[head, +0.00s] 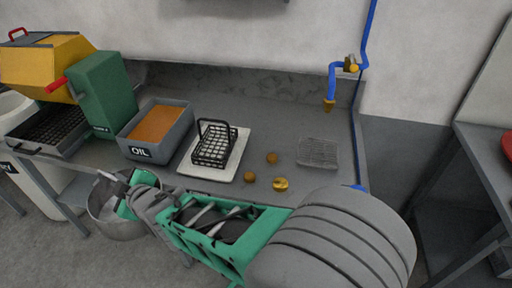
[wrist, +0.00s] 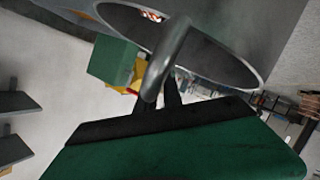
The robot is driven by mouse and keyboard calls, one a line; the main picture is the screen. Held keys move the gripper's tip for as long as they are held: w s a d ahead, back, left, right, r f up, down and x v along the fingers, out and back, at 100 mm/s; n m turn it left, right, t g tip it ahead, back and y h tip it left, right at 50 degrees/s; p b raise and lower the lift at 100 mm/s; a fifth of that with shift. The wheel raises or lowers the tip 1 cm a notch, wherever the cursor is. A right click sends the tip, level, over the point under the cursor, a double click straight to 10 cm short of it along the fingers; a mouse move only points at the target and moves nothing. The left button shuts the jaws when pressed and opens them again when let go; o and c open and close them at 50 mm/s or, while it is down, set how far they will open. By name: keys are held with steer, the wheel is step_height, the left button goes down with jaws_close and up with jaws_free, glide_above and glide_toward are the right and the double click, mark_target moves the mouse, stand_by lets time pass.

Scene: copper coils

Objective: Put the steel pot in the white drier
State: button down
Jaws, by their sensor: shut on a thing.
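The steel pot (head: 117,229) hangs in front of the bench at the lower left, below the bench top. My gripper (head: 122,190) is shut on its handle, and my arm covers part of the pot. In the wrist view the fingers (wrist: 161,98) close around the looped handle (wrist: 169,55), with the pot's wide rim and inside (wrist: 218,52) behind it. The white drier (head: 43,188) appears to be the white round bin at the far left, partly hidden by the bench and cut by the picture's edge. The pot is apart from it.
On the bench stand a grey OIL tray (head: 144,152), a black wire basket (head: 213,149) on a white board, and several small brass-coloured pieces. A green and yellow machine (head: 104,92) is at the back left. A bench leg (head: 73,210) is close to the pot.

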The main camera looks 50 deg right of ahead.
steer(key=shift+d+r, duration=0.1)
steer(key=s+d+r+m+g+h, duration=0.1)
steer(key=s+d+m+g+h, duration=0.3)
steer(key=d, duration=1.6)
steer(key=s+d+r+m+g+h, duration=0.1)
steer(key=s+d+m+g+h, duration=0.4)
steer(key=d, duration=1.6)
steer(key=s+d+r+m+g+h, duration=0.2)
steer(key=s+d+m+g+h, duration=0.3)
steer(key=d, duration=1.6)
steer(key=s+m+g, duration=0.2)
steer(key=s+m, duration=0.3)
steer(key=s, duration=0.1)
steer(key=shift+s+g, duration=0.4)
